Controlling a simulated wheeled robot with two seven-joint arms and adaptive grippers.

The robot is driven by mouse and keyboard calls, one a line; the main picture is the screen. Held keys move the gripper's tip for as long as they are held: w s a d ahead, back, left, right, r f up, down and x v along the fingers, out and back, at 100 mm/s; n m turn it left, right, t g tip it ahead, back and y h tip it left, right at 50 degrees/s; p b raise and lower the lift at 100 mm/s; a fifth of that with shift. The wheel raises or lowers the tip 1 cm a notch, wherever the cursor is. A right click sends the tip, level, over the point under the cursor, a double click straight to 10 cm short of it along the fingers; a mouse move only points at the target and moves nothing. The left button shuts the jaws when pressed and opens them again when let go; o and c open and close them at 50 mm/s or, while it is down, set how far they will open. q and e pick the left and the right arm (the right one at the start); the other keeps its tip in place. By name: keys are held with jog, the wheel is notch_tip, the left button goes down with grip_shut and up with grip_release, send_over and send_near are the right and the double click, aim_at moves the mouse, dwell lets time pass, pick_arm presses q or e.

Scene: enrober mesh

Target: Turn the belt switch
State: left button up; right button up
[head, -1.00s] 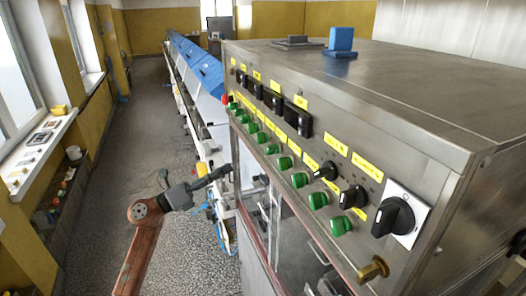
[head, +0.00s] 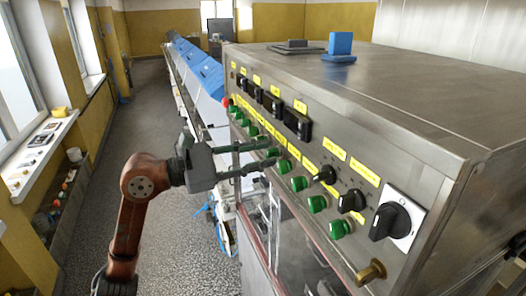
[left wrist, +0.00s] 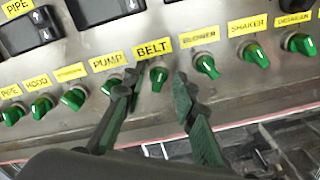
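The belt switch (left wrist: 158,78) is a small green knob under the yellow BELT label (left wrist: 153,47) in the left wrist view. In the head view it sits in the slanted row of green knobs, partly hidden by my fingers. My left gripper (left wrist: 155,84) is open, with one finger on each side of the belt switch; I cannot tell whether either finger touches it. In the head view the left gripper (head: 271,153) reaches from the left to the panel's front. My right gripper is not in view.
The pump knob (left wrist: 110,86) and blower knob (left wrist: 206,66) stand close on either side. Black rocker switches (head: 297,122) are above. Larger black rotary knobs (head: 351,200) and a brass knob (head: 371,270) are to the right. A blue block (head: 341,44) stands on the cabinet top.

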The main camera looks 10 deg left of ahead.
pick_arm(q)
jog(key=shift+w+d, duration=0.25)
jog(key=shift+d, duration=0.15)
jog(key=shift+c, duration=0.2)
grip_shut()
